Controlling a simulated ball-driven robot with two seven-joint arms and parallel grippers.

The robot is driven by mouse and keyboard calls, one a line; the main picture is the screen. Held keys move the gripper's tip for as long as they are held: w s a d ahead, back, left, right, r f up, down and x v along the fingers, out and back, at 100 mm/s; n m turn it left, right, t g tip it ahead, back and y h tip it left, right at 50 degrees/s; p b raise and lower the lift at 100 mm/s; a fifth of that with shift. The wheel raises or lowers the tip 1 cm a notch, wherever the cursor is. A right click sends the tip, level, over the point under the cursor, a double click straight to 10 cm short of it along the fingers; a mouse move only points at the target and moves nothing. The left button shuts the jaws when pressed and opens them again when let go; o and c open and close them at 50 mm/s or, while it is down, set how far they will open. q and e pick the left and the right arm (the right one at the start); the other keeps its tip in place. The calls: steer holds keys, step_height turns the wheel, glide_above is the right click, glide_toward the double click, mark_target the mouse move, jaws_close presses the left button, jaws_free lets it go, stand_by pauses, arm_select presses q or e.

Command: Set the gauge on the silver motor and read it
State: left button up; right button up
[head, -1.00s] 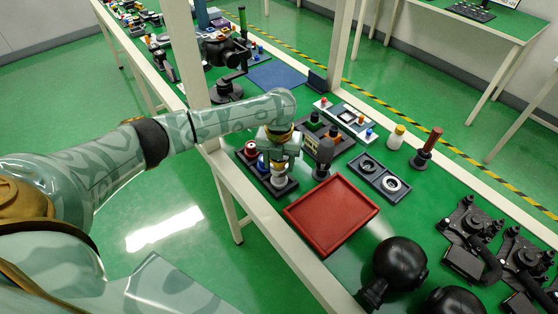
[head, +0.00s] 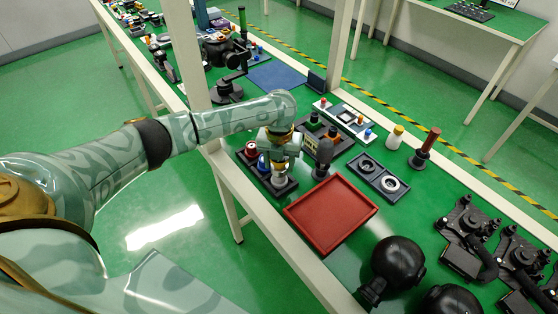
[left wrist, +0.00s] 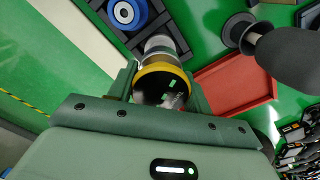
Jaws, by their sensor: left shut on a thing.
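A dark rack (head: 291,185) on the green bench holds a red-topped motor (head: 251,150), a blue one (head: 262,163) and a silver one (head: 280,180). My left gripper (head: 283,161) is over the silver motor, with its arm coming from the left. In the left wrist view its fingers are shut on a round gauge (left wrist: 161,80) with a yellow rim and a dark face with small green marks. The silver motor (left wrist: 158,43) shows just beyond the gauge, in line with it. I cannot tell whether they touch. The reading is too small to make out. My right gripper is not in view.
A dark grey rounded post (head: 324,155) stands close right of my gripper. An empty red tray (head: 331,213) lies in front. A dark two-ring holder (head: 379,177), a red-handled stamp-like thing (head: 427,145) and black spheres (head: 399,260) stand to the right.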

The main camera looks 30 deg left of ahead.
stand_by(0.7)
arm_select(q)
steer(key=shift+f+b, duration=0.5)
steer(key=shift+f, duration=0.85)
steer(key=o, duration=1.1)
steer(key=shift+r, duration=0.15)
step_height(320, 180, up, 16)
steer(key=p, duration=0.6)
steer(key=shift+r, duration=0.1)
